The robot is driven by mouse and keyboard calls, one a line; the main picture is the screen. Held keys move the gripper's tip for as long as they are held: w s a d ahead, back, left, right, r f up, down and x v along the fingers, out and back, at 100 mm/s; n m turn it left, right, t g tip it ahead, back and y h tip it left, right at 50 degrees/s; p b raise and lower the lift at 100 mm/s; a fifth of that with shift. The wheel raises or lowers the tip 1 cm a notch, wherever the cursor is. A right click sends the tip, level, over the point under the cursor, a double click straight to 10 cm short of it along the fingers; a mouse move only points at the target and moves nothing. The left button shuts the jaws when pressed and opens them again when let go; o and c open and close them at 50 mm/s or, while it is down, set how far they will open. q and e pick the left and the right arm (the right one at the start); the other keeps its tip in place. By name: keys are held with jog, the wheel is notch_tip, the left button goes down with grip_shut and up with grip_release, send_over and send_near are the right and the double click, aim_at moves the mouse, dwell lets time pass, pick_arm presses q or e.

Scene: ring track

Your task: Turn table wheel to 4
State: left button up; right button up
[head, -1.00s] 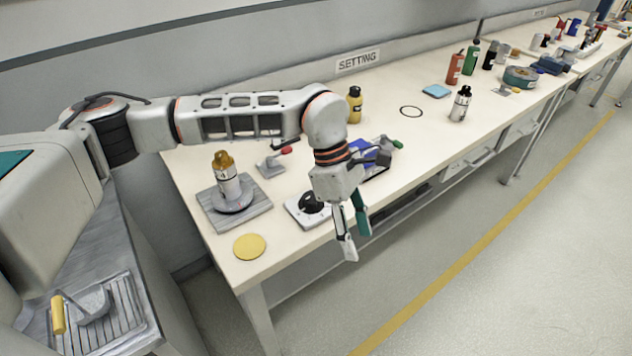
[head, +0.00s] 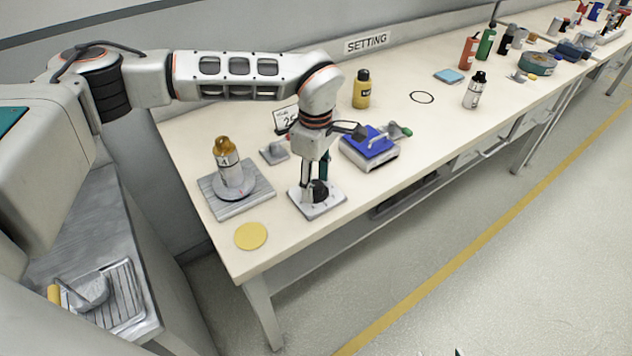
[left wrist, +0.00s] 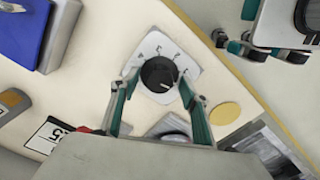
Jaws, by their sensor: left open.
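The table wheel is a black knob (head: 320,189) on a white plate (head: 303,207) near the table's front edge. In the left wrist view the knob (left wrist: 159,74) sits at the middle of its plate (left wrist: 150,45), with dark numbers along the plate's far side. Its pointer setting is too small to read surely. My left gripper (head: 314,178) points down over the knob, partly covering it in the head view. In the left wrist view my left gripper (left wrist: 158,86) is open, one finger on each side of the knob; contact cannot be told.
A bottle stands on a round holder on a grey board (head: 257,197) to the left. A yellow disc (head: 251,236) lies in front of it. A blue-topped device (head: 370,142) is close on the right. A yellow bottle (head: 361,90) and a number card (head: 284,118) stand behind.

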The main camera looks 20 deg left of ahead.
pick_arm(q)
jog(key=shift+f, duration=0.25)
pick_arm(e)
jog(key=shift+w+r, duration=0.1)
jog(key=shift+w, duration=0.05)
pick_arm(q)
jog(key=c, duration=1.1)
pick_arm(e)
jog(key=shift+w+r, duration=0.1)
jog(key=shift+r, duration=0.1)
